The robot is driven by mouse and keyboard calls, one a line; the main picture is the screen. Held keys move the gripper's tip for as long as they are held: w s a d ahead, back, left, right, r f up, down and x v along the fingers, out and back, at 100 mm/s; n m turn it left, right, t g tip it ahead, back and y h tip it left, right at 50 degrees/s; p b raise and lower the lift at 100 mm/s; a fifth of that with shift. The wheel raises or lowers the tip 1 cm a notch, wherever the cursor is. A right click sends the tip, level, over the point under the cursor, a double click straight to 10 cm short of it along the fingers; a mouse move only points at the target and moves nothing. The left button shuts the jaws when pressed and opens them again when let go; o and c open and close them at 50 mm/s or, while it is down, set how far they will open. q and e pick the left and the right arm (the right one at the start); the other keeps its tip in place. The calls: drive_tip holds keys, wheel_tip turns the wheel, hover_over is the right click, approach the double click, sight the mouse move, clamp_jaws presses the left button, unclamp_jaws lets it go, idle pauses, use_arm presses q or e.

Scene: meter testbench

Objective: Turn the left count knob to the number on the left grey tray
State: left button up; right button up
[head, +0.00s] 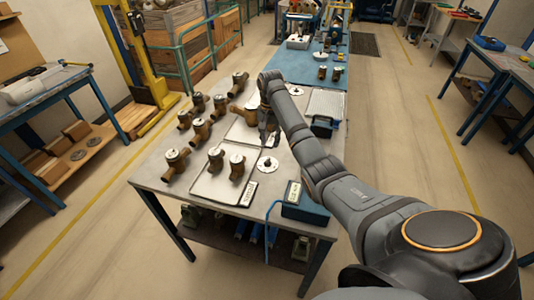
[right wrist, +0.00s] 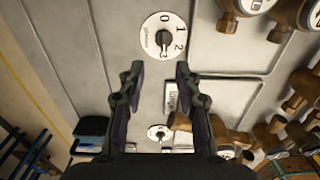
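A white count dial (head: 267,165) with a dark knob lies on the table beside the front grey tray (head: 210,194). In the right wrist view this dial (right wrist: 165,36) reads 0, 1, 2, 3 clockwise, and the knob's dark bar appears to point toward the 3. A second white dial (head: 295,90) lies farther back; it also shows in the right wrist view (right wrist: 160,132). The front tray carries two brass meters (head: 237,166) and a label (head: 248,193) too small to read. My right gripper (right wrist: 158,72) is open and empty, above the table between the dials. My left gripper is out of view.
Several brass meters (head: 201,130) stand along the table's left side. Another grey tray (head: 241,133) lies behind, partly hidden by my arm. Blue boxes (head: 304,206) stand at the table's right edge. The front left table corner is bare.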

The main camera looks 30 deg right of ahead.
sight(268, 160)
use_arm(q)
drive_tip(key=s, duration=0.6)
use_arm(e)
drive_tip(key=f, duration=0.2)
drive_tip(key=s+f, duration=0.1)
drive_tip(key=shift+a+p, duration=0.35)
drive_tip(key=shift+p, duration=0.05)
drive_tip(key=f, duration=0.1)
drive_tip(key=w+f, duration=0.1)
drive_tip(key=shift+a+f, duration=0.1)
drive_tip(key=shift+f, duration=0.2)
drive_tip(key=f, duration=0.2)
drive_tip(key=w+f, duration=0.1)
drive_tip(key=f, duration=0.1)
drive_tip(key=shift+d, duration=0.2)
drive_tip(key=shift+s, duration=0.2)
drive_tip(key=shift+a, duration=0.1)
drive_tip(key=shift+c, duration=2.8)
clamp_jaws()
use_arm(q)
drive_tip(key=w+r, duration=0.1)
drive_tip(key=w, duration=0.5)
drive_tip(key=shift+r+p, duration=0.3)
